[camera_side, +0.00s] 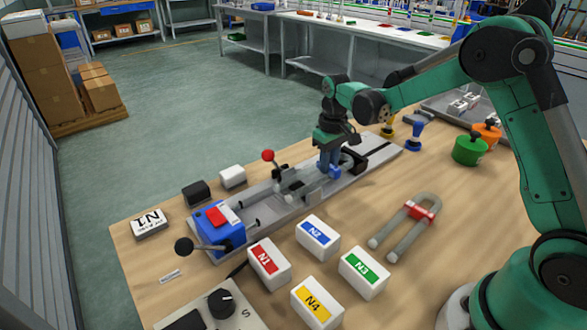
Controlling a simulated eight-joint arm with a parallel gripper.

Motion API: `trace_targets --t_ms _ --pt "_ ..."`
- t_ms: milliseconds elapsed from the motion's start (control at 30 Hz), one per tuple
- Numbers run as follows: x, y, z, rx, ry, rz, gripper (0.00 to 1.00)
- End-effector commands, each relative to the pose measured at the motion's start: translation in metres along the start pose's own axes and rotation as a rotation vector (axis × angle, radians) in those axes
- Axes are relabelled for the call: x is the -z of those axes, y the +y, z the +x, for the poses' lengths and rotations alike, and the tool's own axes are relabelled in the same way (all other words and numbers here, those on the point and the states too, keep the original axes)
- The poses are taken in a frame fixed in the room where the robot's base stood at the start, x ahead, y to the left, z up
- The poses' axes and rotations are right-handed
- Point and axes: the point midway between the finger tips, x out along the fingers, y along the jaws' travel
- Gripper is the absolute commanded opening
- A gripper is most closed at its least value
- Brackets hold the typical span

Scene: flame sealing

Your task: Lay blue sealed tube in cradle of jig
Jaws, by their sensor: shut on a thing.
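My gripper (329,168) points down over the right half of the long grey jig (215,254). It is shut on a small blue piece (335,172), which I take to be the blue sealed tube. The tube is mostly hidden by the fingers, and I cannot tell whether it touches the jig. Just left of the gripper, a pale grey, partly clear fixture (296,183) sits on the jig, with a red-knobbed lever (268,156). A blue block with a red top (218,228) is at the jig's left end. I cannot make out the cradle clearly.
Labelled blocks, including a red one (268,264) and a green one (364,272), stand in front of the jig. A red-banded U-shaped piece (405,227) lies to the right. Yellow (388,128) and blue (415,136) pieces and green (469,150) and orange (486,135) pots stand behind.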

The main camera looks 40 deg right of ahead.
Motion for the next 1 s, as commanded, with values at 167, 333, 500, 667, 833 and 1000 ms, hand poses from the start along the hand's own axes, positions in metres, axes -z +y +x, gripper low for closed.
trace_targets --t_ms 167,333,500,667,833,1000 --pt "0.000 0.000 0.000 0.000 0.000 0.000 0.00" --pt "0.000 0.000 0.000 0.000 0.000 0.000 0.42" --pt "0.000 0.000 0.000 0.000 0.000 0.000 0.59" --pt "0.000 0.000 0.000 0.000 0.000 0.000 0.59" --pt "0.000 0.000 -0.014 0.000 0.000 0.000 0.59" --pt "0.000 0.000 -0.041 0.000 0.000 0.000 0.59"
